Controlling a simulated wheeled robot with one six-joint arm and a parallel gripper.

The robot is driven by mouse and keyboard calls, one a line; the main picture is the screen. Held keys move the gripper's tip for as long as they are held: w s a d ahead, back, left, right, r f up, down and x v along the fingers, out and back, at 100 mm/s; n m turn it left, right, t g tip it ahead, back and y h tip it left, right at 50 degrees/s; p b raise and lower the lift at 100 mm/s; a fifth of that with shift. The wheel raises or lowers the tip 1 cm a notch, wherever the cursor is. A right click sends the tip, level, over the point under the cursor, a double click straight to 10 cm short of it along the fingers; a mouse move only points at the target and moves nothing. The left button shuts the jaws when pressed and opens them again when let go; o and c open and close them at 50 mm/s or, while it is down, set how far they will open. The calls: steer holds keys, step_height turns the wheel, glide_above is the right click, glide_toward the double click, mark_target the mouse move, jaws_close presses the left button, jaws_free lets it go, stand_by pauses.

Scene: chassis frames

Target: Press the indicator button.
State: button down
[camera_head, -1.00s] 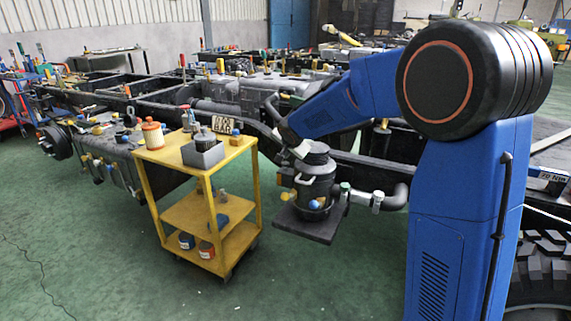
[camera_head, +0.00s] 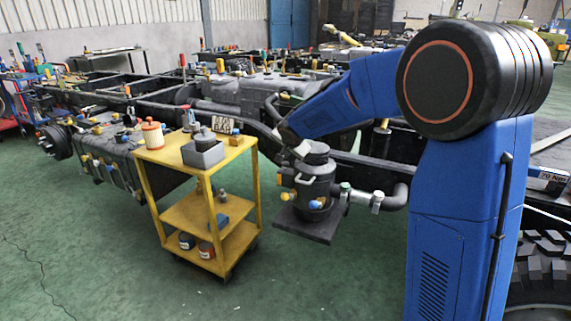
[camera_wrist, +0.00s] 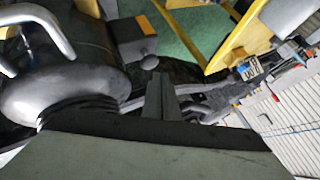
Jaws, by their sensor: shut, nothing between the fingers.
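I cannot tell for certain which part is the indicator button. A small grey round knob (camera_wrist: 149,62) sits beside a dark box with an orange stripe (camera_wrist: 135,38) in the wrist view. My gripper (camera_wrist: 160,82) is shut and empty, just below that knob in the picture; I cannot tell whether they touch. The dark canister (camera_head: 315,178) stands on a flat plate (camera_head: 308,228) in the head view, and its rounded body (camera_wrist: 70,85) fills the left of the wrist view. The end of my arm is at its top left, with the fingertips not clear there.
A yellow cart (camera_head: 168,155) stands left of the canister, holding an orange-white filter (camera_head: 152,135), a grey bin (camera_head: 203,154) and a small panel with markings (camera_head: 224,126). The truck chassis (camera_head: 230,108) runs behind. Green floor is open in front of the cart.

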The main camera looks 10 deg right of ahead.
mark_target(286, 164)
steer(key=shift+f, duration=1.1)
stand_by(1.2)
steer(key=shift+r, duration=0.15)
stand_by(0.3)
steer(key=shift+r, duration=0.95)
steer(key=shift+r, duration=2.5)
